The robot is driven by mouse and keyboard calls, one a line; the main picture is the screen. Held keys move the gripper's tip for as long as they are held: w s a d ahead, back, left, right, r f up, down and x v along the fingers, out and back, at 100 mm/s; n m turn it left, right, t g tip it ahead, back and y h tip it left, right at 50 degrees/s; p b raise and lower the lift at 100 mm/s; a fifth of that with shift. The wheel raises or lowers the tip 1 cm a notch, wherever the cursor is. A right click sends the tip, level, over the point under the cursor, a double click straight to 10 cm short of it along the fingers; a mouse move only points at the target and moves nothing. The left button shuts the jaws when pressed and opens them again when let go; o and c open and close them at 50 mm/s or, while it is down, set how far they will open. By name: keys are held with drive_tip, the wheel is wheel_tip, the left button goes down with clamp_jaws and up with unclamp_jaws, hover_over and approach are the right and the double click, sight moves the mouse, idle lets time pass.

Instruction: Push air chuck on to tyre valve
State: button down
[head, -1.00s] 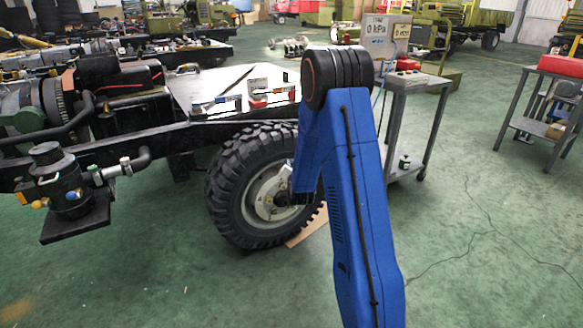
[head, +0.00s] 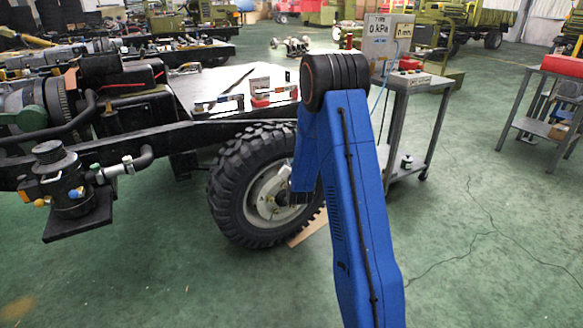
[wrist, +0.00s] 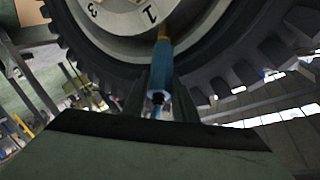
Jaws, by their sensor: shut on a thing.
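The air chuck (wrist: 160,72) is a blue cylinder with a yellow-brass end. In the wrist view it stands between the two dark fingers of my gripper (wrist: 160,92), which is shut on it. Its brass end points up at the wheel rim (wrist: 115,17), near the number 1. The tyre valve cannot be told apart from the brass end, so I cannot tell whether they touch. The black tyre (head: 226,205) stands upright under the truck chassis in the head view. There my blue arm is in front of the wheel's right side and hides the chuck.
A grey trolley (head: 398,125) at the right carries a gauge box (head: 380,45) reading 0 kPa. A light-blue hose runs down from it. The chassis beam (head: 95,163) passes above the wheel. A wooden piece (head: 306,230) lies by the tyre. The green floor in front is clear.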

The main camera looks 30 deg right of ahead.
drive_tip(key=shift+w+f, duration=0.25)
drive_tip(key=shift+w, duration=0.1)
drive_tip(key=c, duration=1.4)
unclamp_jaws()
drive_tip(key=shift+o, duration=0.2)
